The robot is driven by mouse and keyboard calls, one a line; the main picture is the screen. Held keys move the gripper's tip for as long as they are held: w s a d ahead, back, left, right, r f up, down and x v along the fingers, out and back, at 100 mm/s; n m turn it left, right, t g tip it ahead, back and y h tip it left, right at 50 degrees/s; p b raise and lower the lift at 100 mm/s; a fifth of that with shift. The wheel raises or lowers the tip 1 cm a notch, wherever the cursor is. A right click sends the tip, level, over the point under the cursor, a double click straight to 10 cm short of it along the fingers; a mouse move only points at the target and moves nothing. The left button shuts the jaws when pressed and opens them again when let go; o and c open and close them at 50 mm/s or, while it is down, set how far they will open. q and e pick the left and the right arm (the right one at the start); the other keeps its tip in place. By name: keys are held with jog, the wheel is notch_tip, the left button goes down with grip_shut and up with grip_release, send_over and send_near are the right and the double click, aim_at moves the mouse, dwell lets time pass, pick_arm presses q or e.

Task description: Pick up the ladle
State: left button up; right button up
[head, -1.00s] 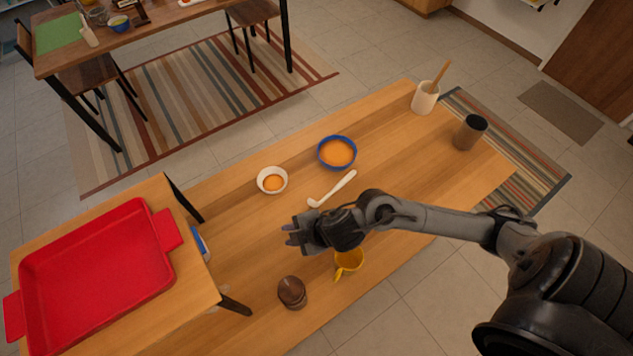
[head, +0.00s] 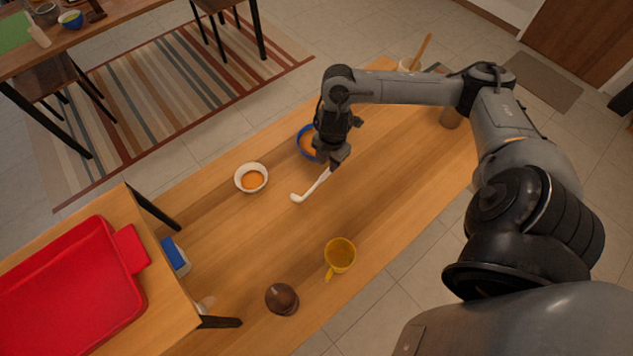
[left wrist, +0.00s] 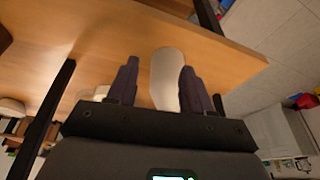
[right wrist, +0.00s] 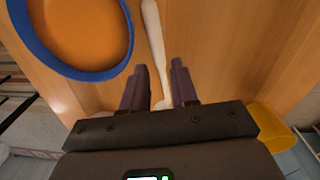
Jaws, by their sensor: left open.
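The white ladle (head: 311,188) lies on the wooden table, its bowl end toward the lower left. My right gripper (head: 337,165) is low over the upper right part of its handle, and its fingertips hide that part. In the right wrist view, the ladle (right wrist: 154,38) runs down between the two fingers (right wrist: 160,75), which stand apart with gaps beside the handle; contact is not clear. My left gripper (left wrist: 160,70) is open, seen only in its wrist view, with a pale oblong object (left wrist: 167,78) showing between the fingers; whether it touches them is unclear.
A blue-rimmed bowl (right wrist: 121,62) is close beside the right gripper. A white bowl (head: 252,179), yellow cup (head: 340,256) and brown wooden object (head: 282,298) stand around the ladle. A red tray (head: 125,300) rests on a raised stand at left.

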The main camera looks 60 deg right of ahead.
aim_at(326, 173)
jog(key=shift+w+f+p, duration=0.15)
jog(key=shift+f+p, duration=0.1)
jog(key=shift+f, duration=1.3)
jog(key=shift+w+f+p, duration=0.1)
jog(key=shift+f+p, duration=0.1)
jog(key=shift+f, duration=1.3)
grip_shut()
